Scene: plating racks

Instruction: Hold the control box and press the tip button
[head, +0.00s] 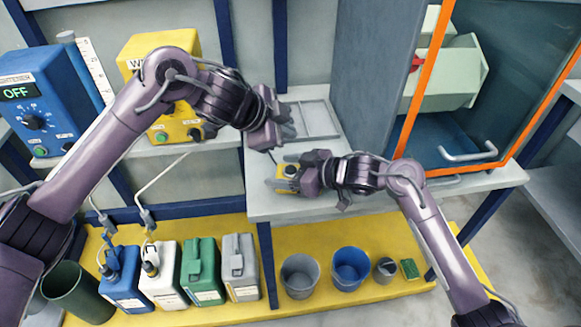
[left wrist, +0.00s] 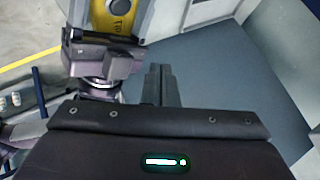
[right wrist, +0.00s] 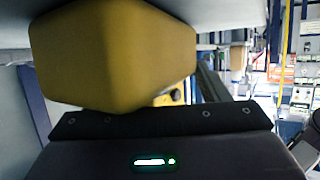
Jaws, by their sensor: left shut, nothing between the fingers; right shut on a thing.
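The control box (head: 288,171) is small and yellow with a dark button on its face. It is at the grey shelf, between the fingers of my right gripper (head: 281,173), which is shut on it. In the left wrist view the box (left wrist: 113,24) shows lettering that seems to read TIP and a round grey button (left wrist: 121,6). In the right wrist view its plain yellow side (right wrist: 110,55) fills the upper left. My left gripper (head: 289,131) is shut and empty, just above and behind the box. Its closed fingers (left wrist: 161,85) point beside the box, apart from it.
A grey shelf (head: 370,199) lies under both grippers, with a flat frame (head: 318,119) behind. An orange-edged cabinet (head: 404,119) stands right. A blue unit reading OFF (head: 36,122) and a yellow unit (head: 150,50) stand left. Buckets and jugs line the yellow lower shelf (head: 330,300).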

